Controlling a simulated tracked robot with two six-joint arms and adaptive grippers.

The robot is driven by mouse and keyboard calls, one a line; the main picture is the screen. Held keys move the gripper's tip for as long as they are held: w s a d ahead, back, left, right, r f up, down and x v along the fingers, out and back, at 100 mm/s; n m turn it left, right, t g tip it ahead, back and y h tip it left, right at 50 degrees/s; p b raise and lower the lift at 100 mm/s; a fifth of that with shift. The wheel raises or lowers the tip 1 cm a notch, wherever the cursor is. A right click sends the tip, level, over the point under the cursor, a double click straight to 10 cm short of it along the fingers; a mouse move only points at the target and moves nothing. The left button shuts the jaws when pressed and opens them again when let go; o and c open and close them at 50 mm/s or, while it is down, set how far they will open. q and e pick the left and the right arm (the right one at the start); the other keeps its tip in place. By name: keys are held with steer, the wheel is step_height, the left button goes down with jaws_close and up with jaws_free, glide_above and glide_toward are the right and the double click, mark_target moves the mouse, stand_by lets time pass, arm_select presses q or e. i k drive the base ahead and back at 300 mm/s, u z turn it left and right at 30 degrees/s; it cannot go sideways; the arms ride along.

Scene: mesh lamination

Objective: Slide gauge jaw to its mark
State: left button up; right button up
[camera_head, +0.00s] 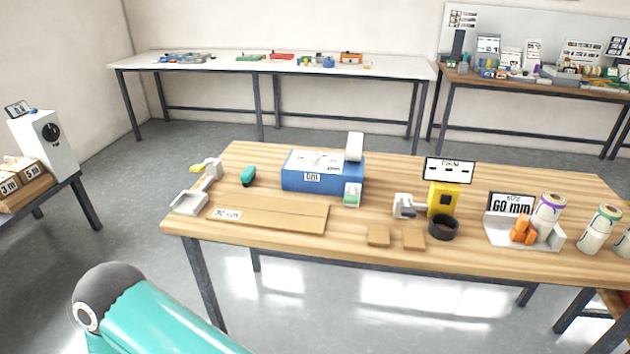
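A white roll with a purple band (549,211) stands close behind the orange piece. The mark on the gauge is too small to make out. A teal and dark grey link of my arm shows at the lower left, but neither gripper is in view.
The wooden table (390,164) also holds a blue box (322,185), a yellow device (443,199), a black ring (444,227), brown blocks (379,236) and a flat brown board (270,214). More white rolls (600,229) stand right of the gauge. Two benches stand behind.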

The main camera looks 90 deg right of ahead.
mark_target(524, 231)
steer(key=u, duration=0.3)
steer(key=i, duration=0.55)
steer(key=z, duration=2.25)
steer(key=i, duration=0.3)
steer(key=z, duration=2.15)
steer(key=k, duration=0.45)
steer(key=z, duration=0.55)
steer(key=i, duration=1.5)
steer(key=u, duration=0.45)
